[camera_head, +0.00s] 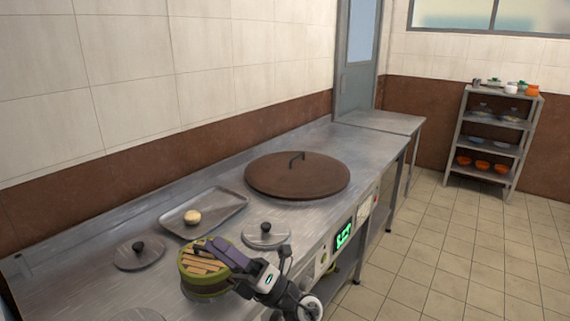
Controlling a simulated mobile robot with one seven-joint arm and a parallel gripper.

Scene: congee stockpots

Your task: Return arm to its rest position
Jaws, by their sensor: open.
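My arm reaches in from the lower right, low over the counter front. My gripper (220,257) is open, with its dark fingers over or beside a round green-rimmed container with wooden slats on top (198,280). I cannot tell whether they touch it. Nothing is seen held between the fingers. The gripper and wrist hide the container's right side and part of the counter edge.
The steel counter (110,285) bears a tray (228,208) with a pale bun (192,217), small knobbed lids (139,254) (266,234) and a large brown lid (297,175). A shelf rack (496,136) stands far right. The tiled floor (450,260) is clear.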

